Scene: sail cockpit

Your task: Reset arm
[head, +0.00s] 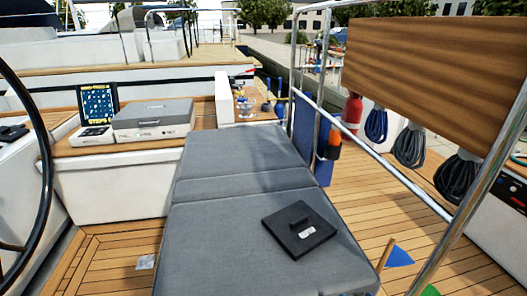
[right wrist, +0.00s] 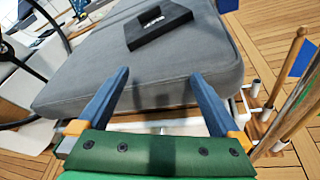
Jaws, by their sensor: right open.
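My right gripper (right wrist: 160,98) shows in the right wrist view with its two blue fingers spread wide and nothing between them. It points at the near edge of a grey cushion (right wrist: 75,87). A flat black square object with a raised block on top (right wrist: 158,28) lies on the cushion beyond the fingertips. The same black object (head: 297,229) lies on the right front part of the cushion (head: 232,200) in the head view. Neither of my grippers shows in the head view.
A steering wheel (head: 45,170) stands at the left. A steel rail (head: 385,165) crosses the right side, with rope coils hanging behind it. Flag sticks (right wrist: 285,95) stand in a rack right of the cushion. A grey-lidded box (head: 153,118) sits on the left bench.

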